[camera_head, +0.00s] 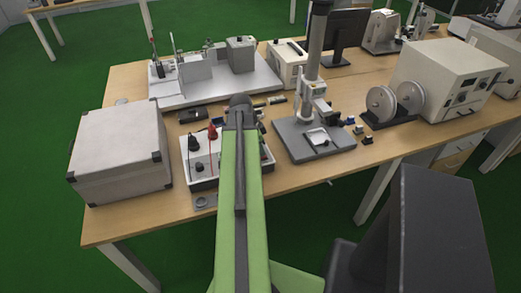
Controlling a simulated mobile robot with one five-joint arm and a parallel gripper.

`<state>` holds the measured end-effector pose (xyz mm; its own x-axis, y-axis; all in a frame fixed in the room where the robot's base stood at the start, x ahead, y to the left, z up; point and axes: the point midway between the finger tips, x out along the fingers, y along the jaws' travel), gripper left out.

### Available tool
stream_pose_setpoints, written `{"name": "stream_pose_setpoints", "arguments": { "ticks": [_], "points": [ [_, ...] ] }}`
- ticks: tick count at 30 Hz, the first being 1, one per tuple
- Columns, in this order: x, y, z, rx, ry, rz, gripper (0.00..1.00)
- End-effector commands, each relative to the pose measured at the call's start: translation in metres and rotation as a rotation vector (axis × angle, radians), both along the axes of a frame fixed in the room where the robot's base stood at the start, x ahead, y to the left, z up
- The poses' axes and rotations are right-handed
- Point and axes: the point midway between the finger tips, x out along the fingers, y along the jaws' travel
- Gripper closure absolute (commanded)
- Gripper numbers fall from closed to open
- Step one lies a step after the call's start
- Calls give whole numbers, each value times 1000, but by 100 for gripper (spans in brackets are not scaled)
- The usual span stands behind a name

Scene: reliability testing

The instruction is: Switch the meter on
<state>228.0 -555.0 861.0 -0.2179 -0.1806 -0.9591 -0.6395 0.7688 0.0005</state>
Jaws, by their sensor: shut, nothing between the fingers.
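A low pale instrument box (201,170) with black and red plugs or clips on top sits near the table's front edge, left of centre. It looks like the meter, but I cannot be sure. My green arm covers its middle and much of its right side, and only a strip shows right of the arm. I cannot make out a switch or its position. My arm reaches forward over the box and ends in a dark rounded joint. My gripper's fingers do not show; they are hidden by the arm.
A grey case (120,152) stands close on the left. A stand with a column (310,143) is on the right, with small blocks beside it. Two reels (382,103) and a large beige unit (448,78) are farther right. The wooden table (110,228) has bare front-left room.

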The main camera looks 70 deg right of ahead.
Motion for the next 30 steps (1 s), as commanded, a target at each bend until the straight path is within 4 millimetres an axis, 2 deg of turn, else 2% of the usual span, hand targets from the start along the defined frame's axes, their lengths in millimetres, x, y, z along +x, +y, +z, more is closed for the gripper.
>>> {"name": "stream_pose_setpoints", "arguments": {
  "ticks": [4, 8, 12, 22, 25, 30],
  "points": [
    [1, 0, 8, -1, 0, 1, 100],
    [2, -1, 25, 0, 0, 2, 100],
    [4, -1, 55, 0, 0, 5, 100],
    [24, 9, 126, 1, 1, 4, 100],
    [28, 10, 136, 1, 1, 3, 100],
    [30, 11, 136, 1, 1, 3, 100]
  ]
}}
